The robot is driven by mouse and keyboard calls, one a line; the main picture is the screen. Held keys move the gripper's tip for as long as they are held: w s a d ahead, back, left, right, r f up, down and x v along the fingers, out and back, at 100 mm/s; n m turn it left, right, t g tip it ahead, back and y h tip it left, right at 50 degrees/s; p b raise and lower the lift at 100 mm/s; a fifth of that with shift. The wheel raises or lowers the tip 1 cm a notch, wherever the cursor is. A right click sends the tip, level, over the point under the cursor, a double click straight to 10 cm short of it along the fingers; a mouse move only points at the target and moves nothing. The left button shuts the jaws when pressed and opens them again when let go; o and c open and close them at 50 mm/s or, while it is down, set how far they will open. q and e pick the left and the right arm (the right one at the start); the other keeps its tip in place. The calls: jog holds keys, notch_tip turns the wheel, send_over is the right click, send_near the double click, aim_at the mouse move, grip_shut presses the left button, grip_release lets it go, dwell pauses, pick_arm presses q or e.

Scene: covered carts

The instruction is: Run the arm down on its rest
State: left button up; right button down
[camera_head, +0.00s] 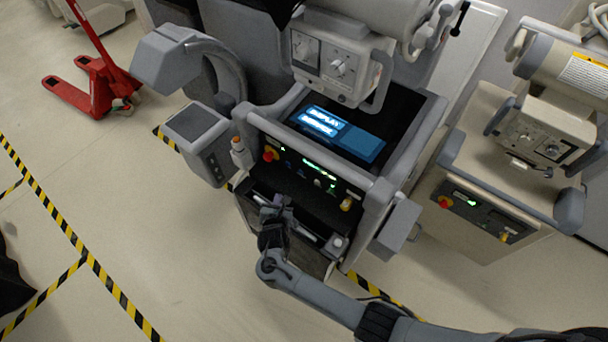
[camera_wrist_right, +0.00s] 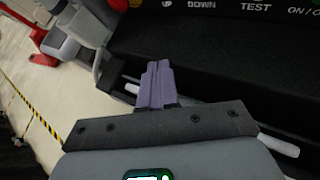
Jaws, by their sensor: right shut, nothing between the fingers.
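The near cart (camera_head: 256,118) stands in the middle of the head view, with a grey frame and a dark sloped control panel (camera_head: 300,172). In the wrist view the panel's UP label (camera_wrist_right: 165,4) and DOWN label (camera_wrist_right: 202,5) show at the top edge; their buttons are mostly cut off. The cart's arm head (camera_head: 335,65), a pale box with two dials, is above the cart's top. I cannot tell whether it touches a rest. My right gripper (camera_head: 280,206) is shut and empty at the panel's lower front. Its purple fingers (camera_wrist_right: 157,85) point towards the panel, below the labels. My left gripper is out of view.
A pale bar (camera_head: 305,232) runs along the cart front near my right gripper. A second cart (camera_head: 485,200) stands right, a red pallet truck (camera_head: 100,85) left.

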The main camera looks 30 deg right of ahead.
aim_at(301, 172)
jog(key=shift+d, duration=0.1)
jog(key=shift+w+d+f+b, duration=0.1)
jog(key=shift+w+d+b, duration=0.2)
jog(key=shift+d+b, duration=0.2)
jog(key=d+b, duration=0.1)
jog(key=w+d+b, duration=0.1)
jog(key=d, duration=0.1)
jog(key=w+d+b, duration=0.1)
jog(key=shift+d+f, duration=0.1)
jog(key=shift+d, duration=0.1)
jog(key=shift+w+d+r, duration=0.25)
jog(key=shift+d+r, duration=0.05)
jog(key=shift+d, duration=0.05)
jog(key=shift+w+d+p, duration=0.35)
jog(key=shift+d, duration=0.35)
jog(key=shift+d+f, duration=0.1)
dwell(0.3)
dwell(0.7)
